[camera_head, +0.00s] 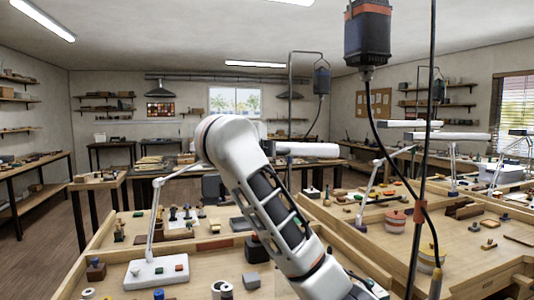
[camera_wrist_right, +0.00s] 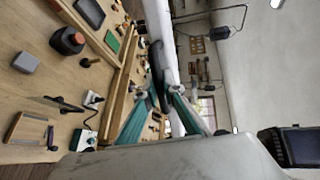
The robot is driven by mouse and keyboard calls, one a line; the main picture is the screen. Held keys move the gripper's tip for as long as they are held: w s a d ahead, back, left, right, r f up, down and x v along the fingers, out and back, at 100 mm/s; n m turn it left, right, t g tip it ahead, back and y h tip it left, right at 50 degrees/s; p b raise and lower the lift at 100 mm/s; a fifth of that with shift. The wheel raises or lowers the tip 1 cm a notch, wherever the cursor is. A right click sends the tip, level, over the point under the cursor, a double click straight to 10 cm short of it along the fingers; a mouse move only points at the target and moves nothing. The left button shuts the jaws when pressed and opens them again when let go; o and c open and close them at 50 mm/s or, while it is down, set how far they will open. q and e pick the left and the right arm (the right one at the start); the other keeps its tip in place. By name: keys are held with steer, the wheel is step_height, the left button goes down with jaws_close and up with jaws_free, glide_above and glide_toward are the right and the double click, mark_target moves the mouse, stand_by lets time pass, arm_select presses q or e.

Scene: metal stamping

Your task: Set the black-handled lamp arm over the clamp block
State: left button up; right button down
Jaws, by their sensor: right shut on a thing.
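The desk lamp has a white base (camera_head: 157,272) at the front left of the near bench, a thin jointed arm (camera_head: 154,215) and a long white head (camera_head: 305,149). My right arm crosses the middle of the head view and hides part of the lamp and my right gripper. In the right wrist view my right gripper (camera_wrist_right: 158,88) is shut on the lamp's black handle (camera_wrist_right: 154,76), alongside the white head (camera_wrist_right: 160,30). My left gripper is in neither view.
A grey block (camera_head: 243,224) and several small tools lie on the near bench. A dark hanging tool (camera_head: 367,38) with its cable and a pole stand at the right. The right bench (camera_head: 470,265) holds more lamps and parts. Free room shows above the near bench.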

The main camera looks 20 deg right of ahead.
steer(key=c, duration=2.2)
jaws_free()
steer(key=shift+o, duration=0.2)
steer(key=v, duration=0.7)
steer(key=shift+s, duration=0.25)
